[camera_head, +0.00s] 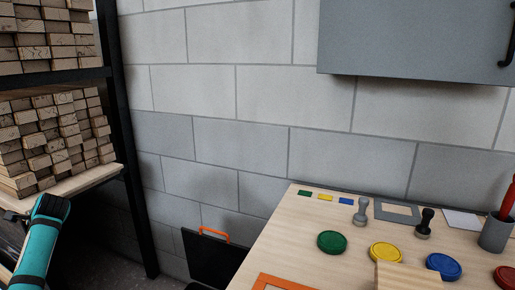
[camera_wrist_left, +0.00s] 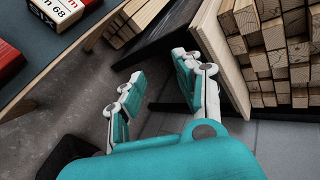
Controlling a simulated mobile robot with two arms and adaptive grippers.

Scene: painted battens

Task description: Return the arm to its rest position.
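My left gripper (camera_wrist_left: 158,72) shows in the left wrist view with its two teal-and-white fingers apart. Nothing is between them. The fingers are over a dark gap beside a rack with a stack of wooden battens (camera_wrist_left: 275,55), close to the edge of its pale board. In the head view my teal left arm comes in at the lower left, next to the shelf; its fingers cannot be made out there. My right arm and gripper are in neither view.
A black-framed shelf (camera_head: 118,130) holds stacked battens (camera_head: 60,140) at the left. A wooden table (camera_head: 290,225) at the right carries coloured round pads, stamps and a grey cup (camera_head: 494,234). A grey cabinet (camera_head: 420,40) hangs above it. A black case (camera_head: 213,260) with an orange handle stands between.

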